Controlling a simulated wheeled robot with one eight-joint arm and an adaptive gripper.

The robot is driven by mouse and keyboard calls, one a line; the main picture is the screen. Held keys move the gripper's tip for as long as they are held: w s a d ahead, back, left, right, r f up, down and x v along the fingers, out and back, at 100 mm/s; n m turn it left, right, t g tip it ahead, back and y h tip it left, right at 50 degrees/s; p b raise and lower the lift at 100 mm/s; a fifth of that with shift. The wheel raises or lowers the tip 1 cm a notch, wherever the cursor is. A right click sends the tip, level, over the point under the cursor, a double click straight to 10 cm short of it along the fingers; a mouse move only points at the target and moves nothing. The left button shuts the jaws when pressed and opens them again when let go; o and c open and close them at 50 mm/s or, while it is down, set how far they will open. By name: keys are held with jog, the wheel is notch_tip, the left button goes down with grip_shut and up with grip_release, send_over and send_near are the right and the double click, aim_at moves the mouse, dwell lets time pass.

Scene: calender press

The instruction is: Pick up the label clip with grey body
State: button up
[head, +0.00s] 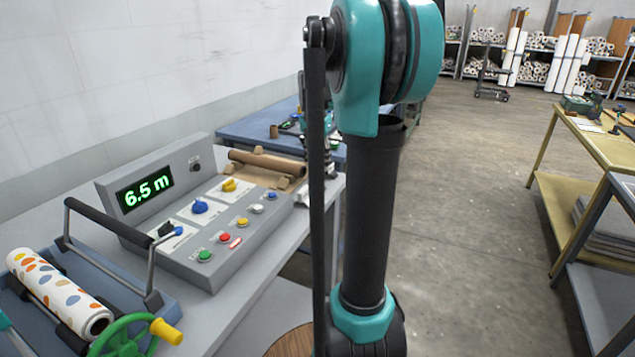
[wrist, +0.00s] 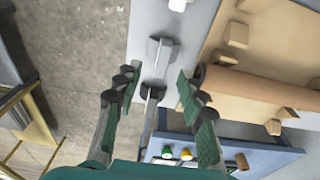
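A clip with a grey body and dark ends (wrist: 161,52) lies on the grey table top in the wrist view, just beyond my fingertips. A second small clip-like piece, dark with a narrow grey part (wrist: 152,93), lies nearer, between my fingers. I cannot tell from the small picture which exact type each is. My gripper (wrist: 155,78) is open, with one finger to each side and green inner pads, and nothing visible is held. In the head view my arm hides most of the gripper and this part of the table.
A cardboard tray with a brown roll (head: 267,164) lies beside the clips. The control console (head: 200,220) with a 6.5 m display stands on the same table. A patterned roll (head: 60,290) is at the left. A blue table (head: 262,125) stands behind.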

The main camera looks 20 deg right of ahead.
aim_at(317, 175)
jog(key=shift+w+f, duration=0.15)
jog(key=shift+f, duration=1.35)
jog(key=shift+w+f, duration=0.1)
jog(key=shift+f, duration=1.4)
grip_shut()
